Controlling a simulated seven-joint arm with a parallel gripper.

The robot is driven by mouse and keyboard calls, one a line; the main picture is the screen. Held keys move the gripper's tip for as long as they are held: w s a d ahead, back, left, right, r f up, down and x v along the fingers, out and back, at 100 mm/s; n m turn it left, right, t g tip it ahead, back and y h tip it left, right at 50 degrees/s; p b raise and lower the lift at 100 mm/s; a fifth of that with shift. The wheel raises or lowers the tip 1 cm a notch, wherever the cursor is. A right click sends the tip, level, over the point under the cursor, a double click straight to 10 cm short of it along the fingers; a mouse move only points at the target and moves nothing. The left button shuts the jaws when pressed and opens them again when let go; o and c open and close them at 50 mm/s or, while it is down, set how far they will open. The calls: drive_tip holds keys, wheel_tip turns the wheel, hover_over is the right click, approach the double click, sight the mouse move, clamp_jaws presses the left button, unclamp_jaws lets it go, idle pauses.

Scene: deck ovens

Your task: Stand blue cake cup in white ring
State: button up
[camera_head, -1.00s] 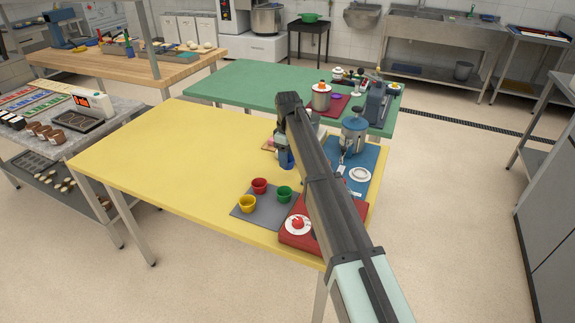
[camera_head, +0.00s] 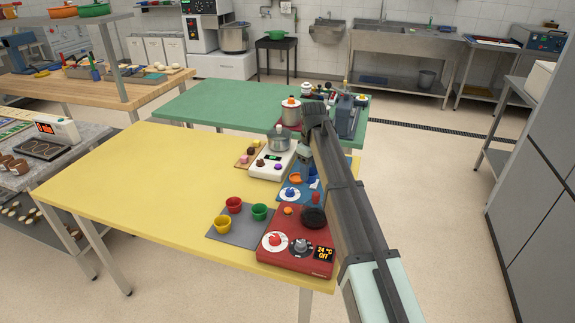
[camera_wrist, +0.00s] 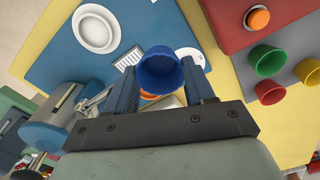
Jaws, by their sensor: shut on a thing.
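The blue cake cup (camera_wrist: 160,72) is between the two fingers of my gripper (camera_wrist: 160,80) in the wrist view. The fingers are shut on it, one on each side. The cup is over the blue board, which shows around it. The white ring (camera_wrist: 97,29) lies flat on the blue board (camera_wrist: 45,50), up and left of the cup in the wrist view and apart from it.
Red (camera_head: 233,205), green (camera_head: 259,211) and yellow (camera_head: 222,225) cups stand on a grey mat. A red control box (camera_head: 285,252) is at the near edge. A white scale (camera_head: 265,168) with a pot stands beside the blue board. The yellow table's left part (camera_head: 130,185) is clear.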

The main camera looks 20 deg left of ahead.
drive_tip(key=w+d+n, duration=0.4)
drive_tip(key=w+d, duration=0.3)
drive_tip(key=d, duration=0.1)
drive_tip(key=shift+w+a+f, duration=0.1)
drive_tip(key=shift+f, duration=1.2)
drive_tip(key=shift+a+f, duration=0.1)
drive_tip(key=shift+f, duration=1.2)
drive_tip(key=shift+f, duration=0.55)
drive_tip(key=o, duration=0.7)
drive_tip(key=shift+r, duration=5.5)
